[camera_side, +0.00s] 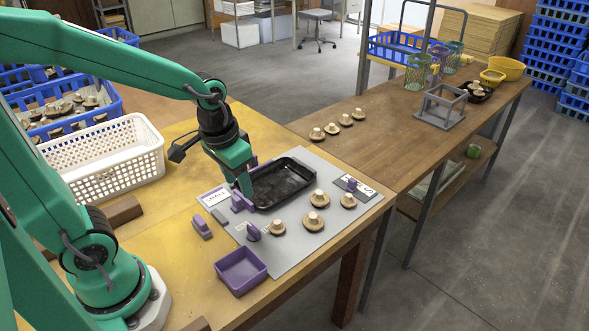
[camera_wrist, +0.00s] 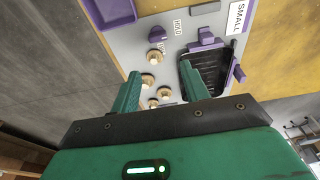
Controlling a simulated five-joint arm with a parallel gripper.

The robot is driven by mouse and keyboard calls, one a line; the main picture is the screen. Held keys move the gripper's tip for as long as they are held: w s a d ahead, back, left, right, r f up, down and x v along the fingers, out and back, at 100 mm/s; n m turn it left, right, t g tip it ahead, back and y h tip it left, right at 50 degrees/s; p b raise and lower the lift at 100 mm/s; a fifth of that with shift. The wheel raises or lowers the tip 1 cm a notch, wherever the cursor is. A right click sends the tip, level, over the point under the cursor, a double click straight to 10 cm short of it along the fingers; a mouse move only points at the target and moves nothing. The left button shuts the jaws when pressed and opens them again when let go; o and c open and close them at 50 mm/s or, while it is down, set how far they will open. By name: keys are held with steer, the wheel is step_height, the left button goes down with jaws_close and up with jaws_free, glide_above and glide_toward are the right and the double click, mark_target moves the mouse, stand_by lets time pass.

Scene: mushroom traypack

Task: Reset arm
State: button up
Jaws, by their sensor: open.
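My gripper (camera_side: 245,184) is over the left end of a black tray (camera_side: 302,167) on the grey board. In the wrist view my gripper (camera_wrist: 163,73) has its two green fingers spread apart with nothing held between them. The black tray (camera_wrist: 186,60) is partly hidden behind one finger there. No mushrooms show inside the tray in the side view. Several pale-stemmed brown mushrooms, one of them a mushroom (camera_side: 313,221) near the middle, stand on the board in front and to the right of the tray. My arm reaches in from the left, bent over the table.
Purple blocks sit by the tray, including one block (camera_side: 242,201). A small purple bin (camera_side: 241,287) is at the table's front. A white basket (camera_side: 105,176) and blue crates are left. More mushrooms (camera_side: 346,120) stand on the second table, with a grey frame (camera_side: 440,118).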

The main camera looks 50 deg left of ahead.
steer(key=s+r+t, duration=0.3)
steer(key=s+r, duration=0.3)
steer(key=r, duration=0.2)
steer(key=shift+s+a+r+t, duration=0.15)
steer(key=shift+a+r+t, duration=0.1)
steer(key=shift+a+t, duration=0.05)
